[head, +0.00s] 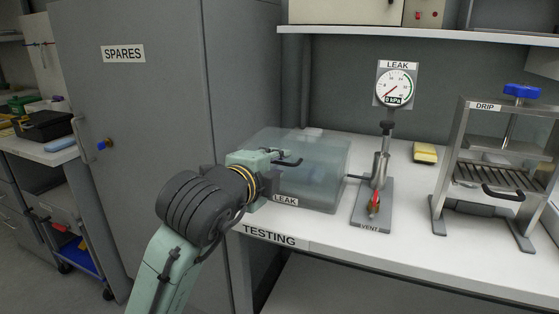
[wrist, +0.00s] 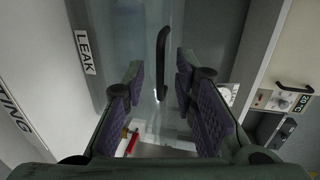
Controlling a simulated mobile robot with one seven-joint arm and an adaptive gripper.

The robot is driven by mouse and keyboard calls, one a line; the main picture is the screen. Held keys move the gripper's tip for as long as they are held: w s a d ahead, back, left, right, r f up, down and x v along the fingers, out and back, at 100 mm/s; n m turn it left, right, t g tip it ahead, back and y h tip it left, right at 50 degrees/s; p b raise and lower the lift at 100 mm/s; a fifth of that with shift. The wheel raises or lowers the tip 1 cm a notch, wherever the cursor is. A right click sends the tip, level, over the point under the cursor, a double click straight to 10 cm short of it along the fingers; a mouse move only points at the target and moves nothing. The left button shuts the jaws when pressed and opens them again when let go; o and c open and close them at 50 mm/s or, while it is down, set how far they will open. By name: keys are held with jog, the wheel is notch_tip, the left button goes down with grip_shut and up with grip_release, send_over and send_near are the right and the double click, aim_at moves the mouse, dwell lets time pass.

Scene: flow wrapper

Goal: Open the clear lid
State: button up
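The clear lid (head: 325,160) is the see-through top of the box marked LEAK on the testing bench. It looks closed. Its black bar handle (head: 288,163) is beside my gripper (head: 274,158), which partly covers the lid's left side. In the wrist view the handle (wrist: 162,55) appears between the purple-padded fingers of my gripper (wrist: 160,78). The fingers are apart, with gaps on both sides of the handle. I cannot tell whether the fingertips reach the handle's depth.
A pressure gauge (head: 395,87) and a vent valve stand (head: 372,212) are just right of the box. A drip rig (head: 487,150) is farther right. A grey SPARES cabinet (head: 150,130) rises at left, and a shelf (head: 430,36) hangs above the bench.

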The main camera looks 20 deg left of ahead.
aim_at(295, 147)
jog(key=shift+x, duration=1.15)
jog(key=shift+c, duration=0.6)
grip_shut()
